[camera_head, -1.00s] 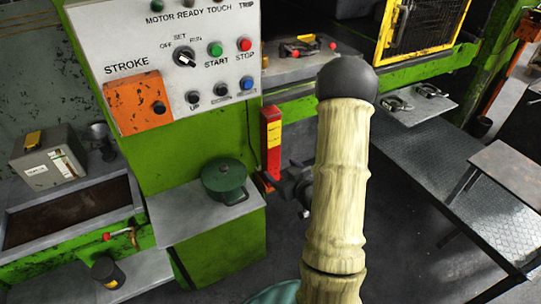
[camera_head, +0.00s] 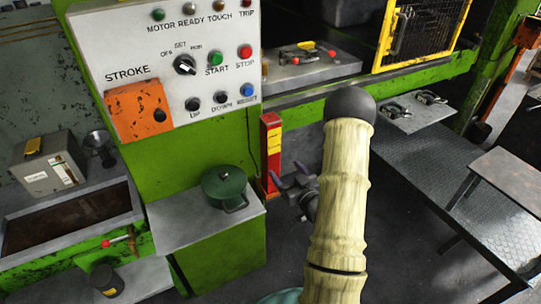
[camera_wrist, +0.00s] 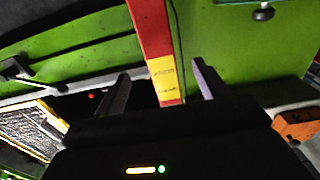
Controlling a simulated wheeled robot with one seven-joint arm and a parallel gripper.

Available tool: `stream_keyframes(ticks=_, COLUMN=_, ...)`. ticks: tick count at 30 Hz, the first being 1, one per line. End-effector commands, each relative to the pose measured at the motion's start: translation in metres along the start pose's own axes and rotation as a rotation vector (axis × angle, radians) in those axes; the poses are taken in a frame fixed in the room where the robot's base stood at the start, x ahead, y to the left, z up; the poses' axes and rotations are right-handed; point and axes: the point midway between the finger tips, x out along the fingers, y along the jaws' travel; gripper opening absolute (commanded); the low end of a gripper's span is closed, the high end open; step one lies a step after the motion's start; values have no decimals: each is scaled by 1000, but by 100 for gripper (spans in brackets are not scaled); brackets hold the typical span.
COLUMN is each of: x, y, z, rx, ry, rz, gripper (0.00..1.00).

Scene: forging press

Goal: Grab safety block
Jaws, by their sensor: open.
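The safety block (camera_head: 271,158) is a tall red bar with a yellow label, standing upright against the green press frame at the middle of the head view. My gripper (camera_head: 292,176) is just to the right of its lower part, with two dark fingers apart. In the wrist view the block (camera_wrist: 157,45) runs down from the top edge between the two open fingers (camera_wrist: 162,72). Its lower end is hidden behind the dark gripper body. I cannot tell whether either finger touches it.
A control panel (camera_head: 215,32) with buttons hangs on the left. A green pot (camera_head: 223,185) stands on a grey ledge left of the block. A grey shelf (camera_head: 425,112) with clamps and a dark metal platform (camera_head: 440,190) are on the right. Open floor shows below my gripper.

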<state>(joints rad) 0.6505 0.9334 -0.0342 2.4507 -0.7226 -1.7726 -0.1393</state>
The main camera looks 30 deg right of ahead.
Motion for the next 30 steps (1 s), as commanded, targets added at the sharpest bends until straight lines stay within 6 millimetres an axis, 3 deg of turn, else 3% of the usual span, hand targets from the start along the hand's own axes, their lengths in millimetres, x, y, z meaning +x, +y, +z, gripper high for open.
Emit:
stream_keyframes(ticks=12, x=72, y=0, z=-2, rx=1, ry=0, rz=0, gripper=73)
stream_keyframes(ticks=26, x=83, y=-2, z=0, rx=1, ry=0, rz=-4, gripper=73)
stream_keyframes(ticks=30, x=94, y=0, z=-3, rx=1, ry=1, rz=-2, gripper=73)
